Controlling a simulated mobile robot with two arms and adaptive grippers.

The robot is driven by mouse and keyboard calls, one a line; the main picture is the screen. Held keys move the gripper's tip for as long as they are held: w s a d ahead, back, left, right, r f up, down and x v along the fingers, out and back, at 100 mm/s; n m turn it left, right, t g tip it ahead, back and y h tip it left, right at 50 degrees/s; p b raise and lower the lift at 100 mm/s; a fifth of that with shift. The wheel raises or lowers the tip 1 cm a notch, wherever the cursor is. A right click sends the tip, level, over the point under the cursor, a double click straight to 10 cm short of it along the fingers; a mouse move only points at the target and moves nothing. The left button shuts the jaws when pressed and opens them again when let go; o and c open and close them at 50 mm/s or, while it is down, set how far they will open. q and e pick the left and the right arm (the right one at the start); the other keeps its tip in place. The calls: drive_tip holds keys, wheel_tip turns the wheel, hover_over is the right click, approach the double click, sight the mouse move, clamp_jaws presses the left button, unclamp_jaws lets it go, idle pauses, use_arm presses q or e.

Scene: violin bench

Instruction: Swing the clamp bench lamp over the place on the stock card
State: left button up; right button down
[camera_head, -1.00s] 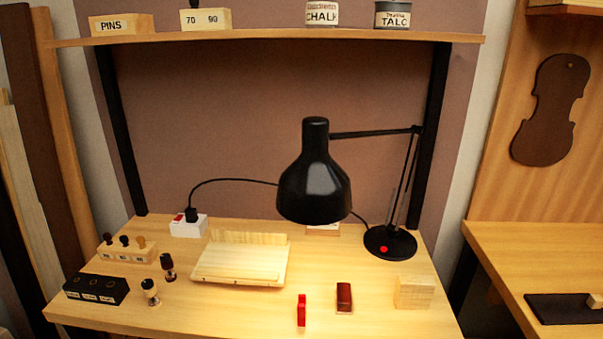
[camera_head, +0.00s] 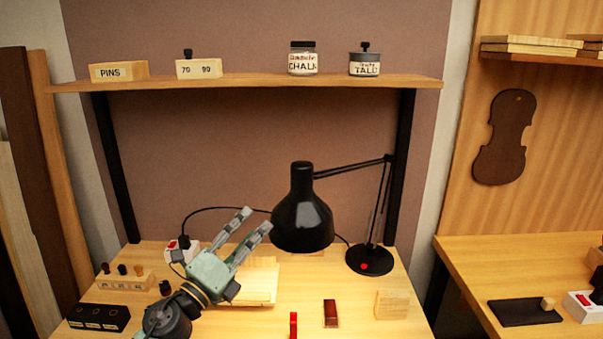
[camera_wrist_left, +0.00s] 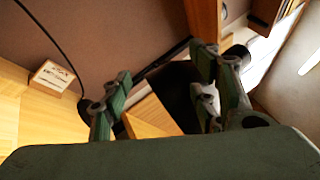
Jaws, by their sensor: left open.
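The black clamp bench lamp (camera_head: 302,222) stands at the back right of the bench. Its shade hangs over the middle of the bench, and its round base (camera_head: 369,259) has a red button. My left gripper (camera_head: 257,221) is open and empty, just left of the shade, with its fingers pointing up and right. In the left wrist view a dark shape, likely the lamp shade (camera_wrist_left: 172,96), shows beyond and between the fingers. A pale wooden board (camera_head: 262,282) lies partly hidden behind my left gripper. I cannot make out the stock card for certain. My right gripper is not in view.
A white socket box (camera_head: 182,250) with a black cord is behind the gripper. A dark red block (camera_head: 331,313), a red piece (camera_head: 293,325) and a wooden block (camera_head: 392,304) stand at the front right. A shelf (camera_head: 250,82) with jars runs above.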

sight(293, 182)
use_arm(q)
drive_tip(key=d+r+m+g+h, duration=0.1)
drive_tip(key=r+m+g, duration=0.1)
drive_tip(key=r+m, duration=0.2)
drive_tip(key=s+d+r+m+g+h, duration=0.1)
drive_tip(key=d+r+m+g, duration=0.1)
drive_tip(key=r+m, duration=0.2)
drive_tip(key=s+d+r+m+g+h+p, duration=0.1)
drive_tip(key=d+r+m+g, duration=0.1)
drive_tip(key=m, duration=0.5)
drive_tip(key=shift+s+d+r+m+g+h, duration=0.15)
drive_tip(key=shift+r+m+g+h, duration=0.1)
drive_tip(key=shift+r, duration=0.25)
drive_tip(key=shift+s+r+m+g+h, duration=0.15)
drive_tip(key=shift+r+g, duration=0.1)
drive_tip(key=shift+r, duration=0.25)
drive_tip(key=shift+w+r+m, duration=0.15)
drive_tip(key=shift+m, duration=0.25)
drive_tip(key=shift+w+d, duration=0.1)
drive_tip(key=shift+w, duration=0.1)
drive_tip(key=p+x, duration=0.3)
drive_tip(key=x, duration=0.4)
drive_tip(key=shift+w+d+f, duration=0.1)
drive_tip(key=shift+d+f, duration=0.15)
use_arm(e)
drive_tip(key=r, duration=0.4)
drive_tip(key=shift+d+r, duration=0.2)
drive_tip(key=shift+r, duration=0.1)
use_arm(q)
drive_tip(key=shift+c, duration=0.5)
